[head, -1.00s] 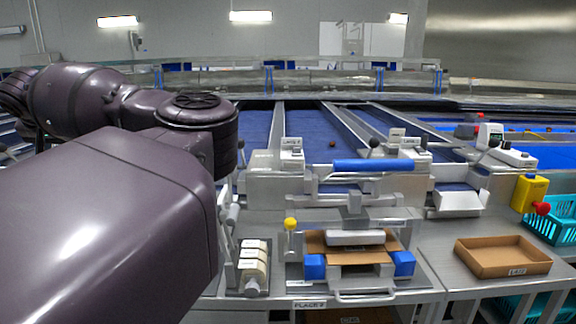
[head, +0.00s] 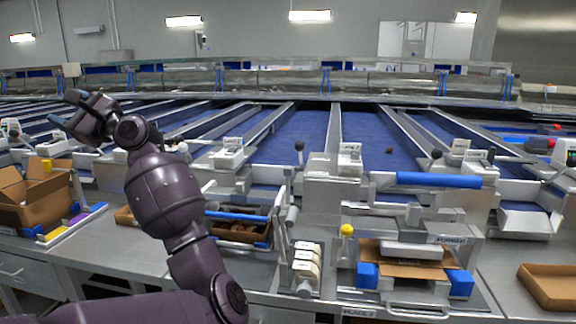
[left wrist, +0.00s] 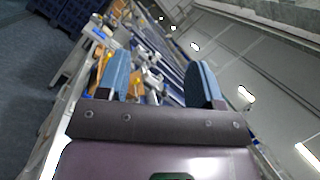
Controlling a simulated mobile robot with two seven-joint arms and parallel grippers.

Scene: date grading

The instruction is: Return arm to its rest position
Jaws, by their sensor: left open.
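My left arm comes in from the bottom left of the head view and bends upward. Its gripper (head: 72,112) is raised at the upper left, above the bench and apart from everything on it. In the left wrist view the two blue fingers of the gripper (left wrist: 158,82) stand wide apart with nothing between them. My right gripper is in neither view.
A cardboard box (head: 40,205) stands on the bench at the left. A blue-edged tray with brown contents (head: 238,231) is right of my arm. A press-like station with a flattened carton (head: 405,262) and an open brown tray (head: 550,290) are farther right.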

